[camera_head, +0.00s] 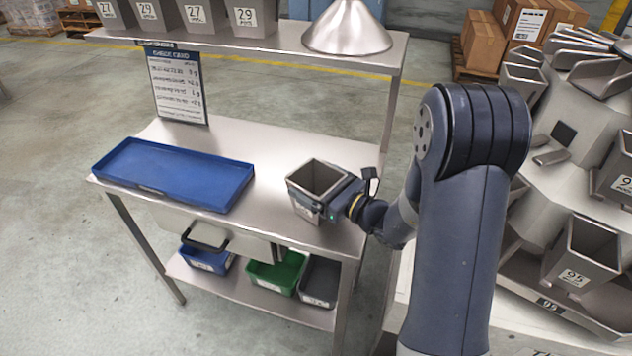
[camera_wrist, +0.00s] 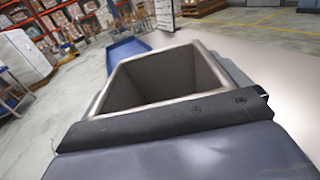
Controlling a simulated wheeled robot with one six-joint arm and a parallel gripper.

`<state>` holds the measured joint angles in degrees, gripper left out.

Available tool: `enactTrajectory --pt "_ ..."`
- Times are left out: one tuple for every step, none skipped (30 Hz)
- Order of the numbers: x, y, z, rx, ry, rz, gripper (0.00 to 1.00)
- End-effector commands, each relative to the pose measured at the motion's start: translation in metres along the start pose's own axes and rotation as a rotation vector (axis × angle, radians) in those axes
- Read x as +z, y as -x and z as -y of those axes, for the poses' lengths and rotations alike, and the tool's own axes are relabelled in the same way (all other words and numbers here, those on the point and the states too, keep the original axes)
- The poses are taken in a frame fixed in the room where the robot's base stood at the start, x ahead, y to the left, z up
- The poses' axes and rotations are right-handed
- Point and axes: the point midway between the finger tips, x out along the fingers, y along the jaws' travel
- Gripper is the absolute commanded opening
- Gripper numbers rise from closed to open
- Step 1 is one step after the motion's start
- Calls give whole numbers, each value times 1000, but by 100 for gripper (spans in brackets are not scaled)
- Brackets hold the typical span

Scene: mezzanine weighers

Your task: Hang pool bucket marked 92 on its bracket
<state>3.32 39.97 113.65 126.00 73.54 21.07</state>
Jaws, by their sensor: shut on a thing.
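A grey metal bucket (camera_head: 318,178) with an open square top is at the right end of the steel table. My gripper (camera_head: 338,204) is shut on its near right side. I cannot tell whether the bucket's base touches the table. A small label shows low on its side, too small to read. In the wrist view the open bucket (camera_wrist: 170,80) fills the middle, upright and looking empty, right beyond the gripper's dark edge. On the weigher at right, a bucket marked 95 (camera_head: 582,252) sits above a plate marked 93 or similar (camera_head: 550,304). No bracket marked 92 is legible.
A blue tray (camera_head: 175,172) lies on the table's left (camera_head: 265,150). The upper shelf (camera_head: 280,38) holds buckets marked 27 and 29 and a steel cone (camera_head: 347,28). A card (camera_head: 178,84) stands behind. Bins (camera_head: 277,271) sit below. The weigher (camera_head: 590,110) stands right of my arm.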

Motion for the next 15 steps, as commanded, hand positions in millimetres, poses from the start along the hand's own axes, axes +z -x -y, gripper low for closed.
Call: enactTrajectory --pt "0 0 0 0 1 3 58" --pt "0 0 0 0 2 4 58" --pt "0 0 0 0 2 4 58" --pt "0 0 0 0 2 4 58" --pt "0 0 0 0 2 4 58" --pt "0 0 0 0 2 4 58" --pt "0 0 0 0 2 4 58" --pt "0 0 0 0 2 4 58" --pt "-1 0 0 0 2 4 58" --pt "-2 0 0 0 2 4 58" --pt "-3 0 0 0 2 4 58" --pt "-4 0 0 0 2 4 58" --pt "-5 0 0 0 1 1 96" --pt "-4 0 0 0 1 1 99" --pt "-4 0 0 0 0 1 100"
